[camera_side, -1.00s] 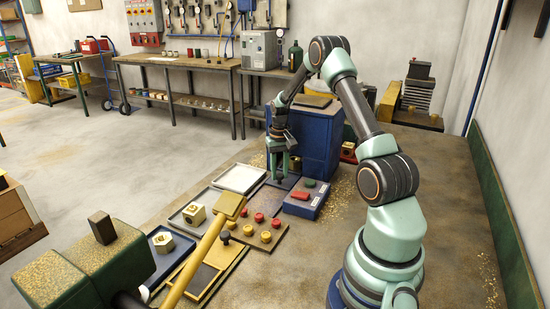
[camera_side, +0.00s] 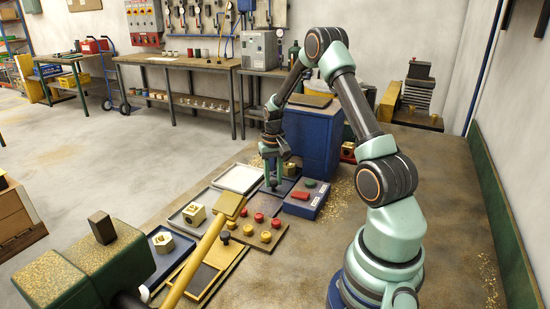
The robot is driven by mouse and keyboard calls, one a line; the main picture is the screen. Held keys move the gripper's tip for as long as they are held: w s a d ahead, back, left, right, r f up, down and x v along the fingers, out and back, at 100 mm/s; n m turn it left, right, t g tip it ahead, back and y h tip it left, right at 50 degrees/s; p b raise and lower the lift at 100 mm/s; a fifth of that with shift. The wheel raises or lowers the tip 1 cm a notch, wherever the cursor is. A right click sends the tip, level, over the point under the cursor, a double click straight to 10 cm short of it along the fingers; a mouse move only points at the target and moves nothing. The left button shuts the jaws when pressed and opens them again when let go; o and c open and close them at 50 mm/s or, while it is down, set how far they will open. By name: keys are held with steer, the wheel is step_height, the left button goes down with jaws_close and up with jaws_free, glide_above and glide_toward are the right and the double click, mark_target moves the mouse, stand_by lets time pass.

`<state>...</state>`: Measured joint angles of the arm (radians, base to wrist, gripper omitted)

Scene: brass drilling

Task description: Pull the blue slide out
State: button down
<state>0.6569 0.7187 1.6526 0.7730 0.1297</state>
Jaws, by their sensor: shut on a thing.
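The blue slide (camera_side: 281,185) is a low dark-blue plate at the foot of the blue machine housing (camera_side: 318,143). It sticks out of the housing toward the front left. A brass-coloured part (camera_side: 289,168) shows on it, behind my gripper. My gripper (camera_side: 272,182) points down at the slide's outer end and is shut on it. The exact point of grip is small and partly hidden by the fingers.
A blue box with red and green buttons (camera_side: 306,199) stands close right of the slide. A white tray (camera_side: 239,178) lies to its left. A knob board (camera_side: 273,244), a tray with a brass nut (camera_side: 181,220) and a yellow lever (camera_side: 205,254) are nearer the camera.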

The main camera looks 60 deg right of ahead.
steer(key=a, duration=1)
steer(key=shift+a, duration=0.1)
steer(key=c, duration=0.6)
jaws_free()
steer(key=shift+r, duration=0.6)
step_height(320, 180, up, 11)
steer(key=shift+f, duration=0.1)
